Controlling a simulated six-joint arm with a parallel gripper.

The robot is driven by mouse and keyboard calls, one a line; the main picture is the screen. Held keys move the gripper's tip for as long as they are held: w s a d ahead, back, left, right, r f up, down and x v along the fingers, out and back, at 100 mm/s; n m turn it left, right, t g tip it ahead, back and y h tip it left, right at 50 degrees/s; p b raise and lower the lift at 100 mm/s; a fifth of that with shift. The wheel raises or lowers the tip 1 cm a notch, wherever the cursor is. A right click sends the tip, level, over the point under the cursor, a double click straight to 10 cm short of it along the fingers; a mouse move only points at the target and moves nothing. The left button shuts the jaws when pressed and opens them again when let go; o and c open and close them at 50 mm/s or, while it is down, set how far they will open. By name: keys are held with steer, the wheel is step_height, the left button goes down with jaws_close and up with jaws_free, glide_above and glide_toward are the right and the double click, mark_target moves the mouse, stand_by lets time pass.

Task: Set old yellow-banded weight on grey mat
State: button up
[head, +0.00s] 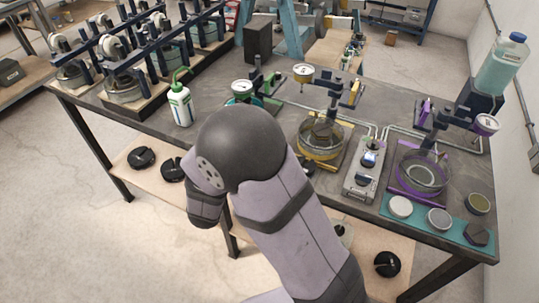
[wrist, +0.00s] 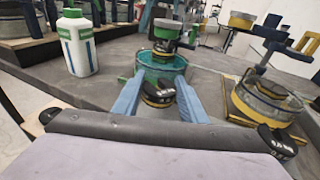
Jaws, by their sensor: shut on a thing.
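My gripper (wrist: 159,86) shows in the wrist view with its two blue fingers on either side of a dark weight (wrist: 158,96) with a yellowish band, and it is shut on it. The held weight is in front of a teal-and-green round vessel (wrist: 188,62); whether it touches anything below is unclear. In the head view my arm hides the gripper and weight. I cannot make out a grey mat for certain in either view.
A yellow-ringed glass vessel (head: 320,140) and a purple one (head: 422,173) stand to the right. A white-green bottle (head: 180,104) stands left of my arm. A teal mat (head: 430,225) holds several pucks at the front right.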

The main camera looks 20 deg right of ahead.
steer(key=d+m+h, duration=0.1)
steer(key=s+d+m+g+h, duration=0.1)
steer(key=shift+s+d+r, duration=0.1)
steer(key=shift+d+r, duration=0.1)
steer(key=shift+d, duration=0.2)
steer(key=s+d+r+m+g+h, duration=0.4)
steer(key=s+d+r+g, duration=0.1)
steer(key=d, duration=0.1)
steer(key=shift+w+f, duration=0.15)
steer(key=shift+f, duration=2.3)
steer(key=shift+w+f, duration=0.15)
steer(key=shift+f, duration=2.3)
steer(key=shift+f, duration=0.15)
steer(key=o, duration=1.2)
